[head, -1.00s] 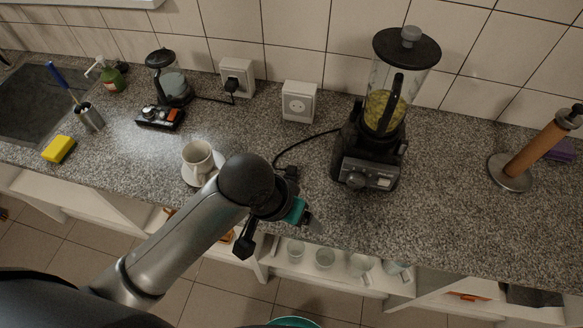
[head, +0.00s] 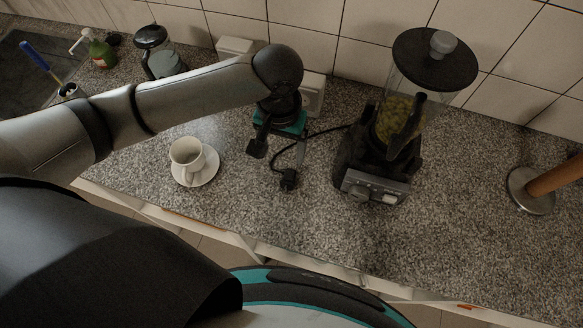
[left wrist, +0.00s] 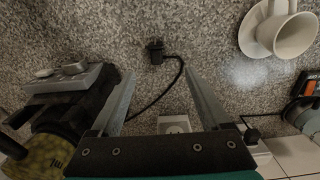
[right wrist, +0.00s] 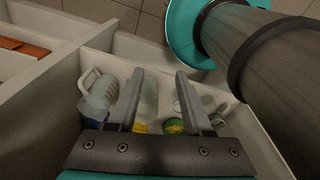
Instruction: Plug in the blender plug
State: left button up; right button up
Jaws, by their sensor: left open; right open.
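The black blender plug (head: 289,180) lies on the granite counter, its cord curving back to the blender (head: 385,150). In the left wrist view the plug (left wrist: 155,49) lies beyond and roughly between the fingertips, not touched. My left gripper (head: 298,150) is open and empty above the counter, behind the plug in the head view. A free white wall socket (head: 314,95) is partly hidden by my left arm; the left wrist view shows part of it (left wrist: 174,124).
A white cup (head: 187,154) on a saucer (head: 202,177) stands left of the plug. A coffee maker (head: 160,55) and a second socket (head: 235,46) are behind my left arm. A roll holder (head: 530,195) stands at right.

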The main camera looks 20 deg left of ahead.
pick_arm(q)
jog(key=b, duration=0.1)
send_near(287, 181)
jog(key=f, duration=0.5)
jog(key=shift+a, duration=0.35)
pick_arm(e)
jog(key=shift+s+f, duration=0.55)
jog(key=shift+s, duration=0.1)
pick_arm(q)
jog(key=shift+d+f, duration=0.2)
jog(key=shift+f, duration=1.15)
jog(key=shift+d+f, duration=0.15)
jog(key=shift+f, duration=1.15)
pick_arm(e)
jog(key=shift+f, duration=0.25)
pick_arm(q)
jog(key=shift+c, duration=0.2)
grip_shut()
